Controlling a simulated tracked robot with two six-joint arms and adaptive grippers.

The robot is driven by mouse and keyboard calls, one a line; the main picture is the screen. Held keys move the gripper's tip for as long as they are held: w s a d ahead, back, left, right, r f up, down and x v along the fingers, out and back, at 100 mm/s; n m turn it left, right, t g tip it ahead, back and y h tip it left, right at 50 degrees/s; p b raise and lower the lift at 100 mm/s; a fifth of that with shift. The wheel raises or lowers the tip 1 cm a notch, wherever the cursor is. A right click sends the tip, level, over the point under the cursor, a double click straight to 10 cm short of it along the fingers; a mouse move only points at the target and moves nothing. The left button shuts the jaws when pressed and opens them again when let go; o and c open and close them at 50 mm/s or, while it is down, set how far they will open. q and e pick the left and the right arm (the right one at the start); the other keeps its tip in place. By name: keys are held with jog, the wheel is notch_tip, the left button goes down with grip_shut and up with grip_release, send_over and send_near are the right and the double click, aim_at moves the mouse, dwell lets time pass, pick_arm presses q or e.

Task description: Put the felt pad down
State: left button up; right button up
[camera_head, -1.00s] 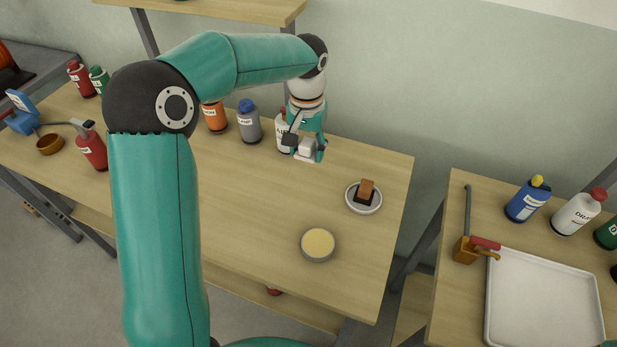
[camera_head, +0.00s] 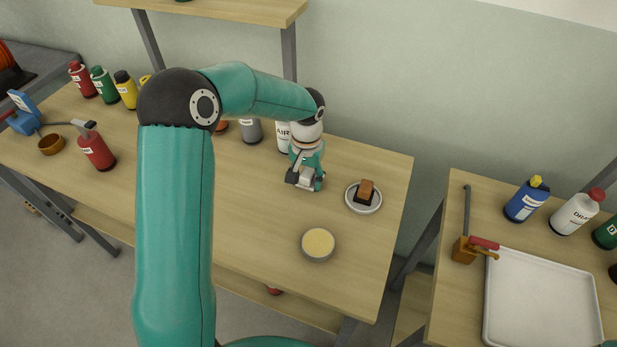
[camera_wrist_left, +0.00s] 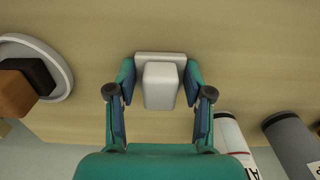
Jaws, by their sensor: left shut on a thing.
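My left gripper (camera_head: 305,183) is low over the wooden bench, left of the round dish. It is shut on the felt pad (camera_wrist_left: 160,85), a pale block on a wider flat base, which sits between the two fingers in the left wrist view. In the head view the fingers mostly hide the pad. I cannot tell whether its base touches the bench top (camera_head: 250,200). My right gripper is not in view.
A grey-rimmed dish (camera_head: 353,207) holding a brown and black block stands right of the gripper. A round tin with a yellow top (camera_head: 318,243) is in front. Bottles, including a white one (camera_head: 283,138), line the back. The bench's middle is clear.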

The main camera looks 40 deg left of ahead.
aim_at(307, 174)
pick_arm(q)
jog(key=shift+f, duration=0.15)
jog(key=o, duration=1.2)
notch_tip(307, 174, up, 12)
jog(key=shift+r, duration=0.15)
